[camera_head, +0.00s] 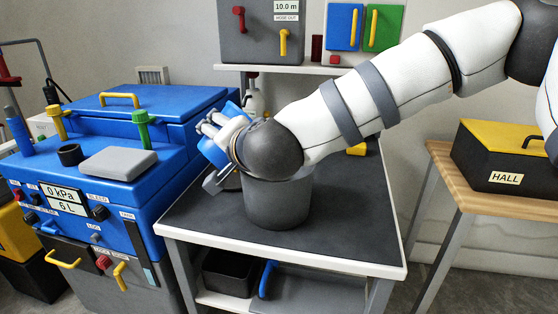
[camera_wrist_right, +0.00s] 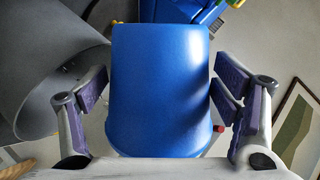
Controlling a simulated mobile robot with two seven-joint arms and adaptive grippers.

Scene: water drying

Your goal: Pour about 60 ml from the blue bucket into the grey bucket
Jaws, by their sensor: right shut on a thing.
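The blue bucket (camera_wrist_right: 160,90) is between the purple-padded fingers of my right gripper (camera_wrist_right: 161,98), which is shut on its sides. In the head view my right gripper (camera_head: 214,130) and wrist hide most of the blue bucket (camera_head: 213,152); its tilt and the water in it cannot be told. The grey bucket (camera_head: 277,205) stands upright on the dark-topped table (camera_head: 350,225), directly below and beside my right wrist. Its opening is mostly covered by the wrist. The grey bucket also shows large at the left of the right wrist view (camera_wrist_right: 45,65). My left gripper is not in view.
A blue machine (camera_head: 85,190) with gauges stands left of the table. A black case with a yellow lid (camera_head: 500,165) sits on a wooden table at right. A back shelf (camera_head: 300,69) holds panels. The table's front right is clear.

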